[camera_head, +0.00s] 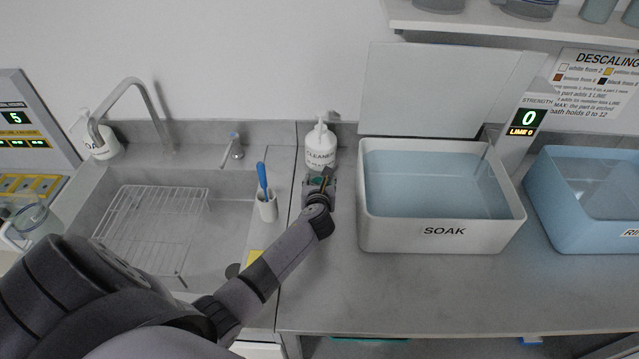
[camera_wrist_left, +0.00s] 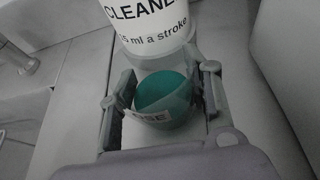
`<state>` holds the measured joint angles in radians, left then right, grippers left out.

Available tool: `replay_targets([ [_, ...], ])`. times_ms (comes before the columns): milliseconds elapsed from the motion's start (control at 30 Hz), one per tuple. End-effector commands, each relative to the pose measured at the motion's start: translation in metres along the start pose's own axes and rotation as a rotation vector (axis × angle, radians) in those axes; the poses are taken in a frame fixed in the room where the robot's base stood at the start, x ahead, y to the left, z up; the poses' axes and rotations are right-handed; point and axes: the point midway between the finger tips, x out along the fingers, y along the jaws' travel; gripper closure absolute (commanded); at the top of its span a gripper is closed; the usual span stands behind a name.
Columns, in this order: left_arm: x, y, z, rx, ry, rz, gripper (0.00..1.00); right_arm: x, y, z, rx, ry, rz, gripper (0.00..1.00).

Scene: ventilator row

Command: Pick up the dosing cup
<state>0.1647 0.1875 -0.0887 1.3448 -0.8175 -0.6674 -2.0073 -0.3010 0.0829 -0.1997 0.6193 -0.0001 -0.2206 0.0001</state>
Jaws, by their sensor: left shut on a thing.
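The bottle also shows right behind the cup in the left wrist view (camera_wrist_left: 152,32). I cannot tell whether the cup touches the counter. My right gripper is not in view.
The soak tub (camera_head: 438,236) stands right of my left gripper, with a blue rinse tub (camera_head: 575,235) beyond. A cup with a blue-handled brush (camera_head: 267,208) stands to the left by the sink (camera_head: 225,222). The counter in front (camera_head: 400,290) is clear.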

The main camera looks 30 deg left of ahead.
Motion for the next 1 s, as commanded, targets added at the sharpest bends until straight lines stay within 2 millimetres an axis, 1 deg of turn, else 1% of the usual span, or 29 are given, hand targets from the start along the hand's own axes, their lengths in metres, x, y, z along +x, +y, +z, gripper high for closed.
replay_targets([
  [33,0.0,0.0,0.0,0.0,0.0,0.0,0.71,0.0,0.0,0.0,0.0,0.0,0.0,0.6],
  [300,0.0,0.0,0.001,0.0,-0.001,0.0,0.89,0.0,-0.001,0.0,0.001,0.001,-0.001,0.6],
  [333,0.0,0.0,0.001,0.0,-0.001,0.0,0.9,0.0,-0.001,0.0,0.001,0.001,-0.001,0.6],
  [667,-0.001,0.0,0.004,0.001,-0.002,0.0,0.9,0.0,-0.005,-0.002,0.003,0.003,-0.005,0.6],
  [867,-0.005,0.0,0.013,0.0,-0.003,0.0,0.9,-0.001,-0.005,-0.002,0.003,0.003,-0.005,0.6],
  [1000,-0.009,0.001,0.024,0.0,-0.003,0.0,0.9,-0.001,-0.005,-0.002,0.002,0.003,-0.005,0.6],
])
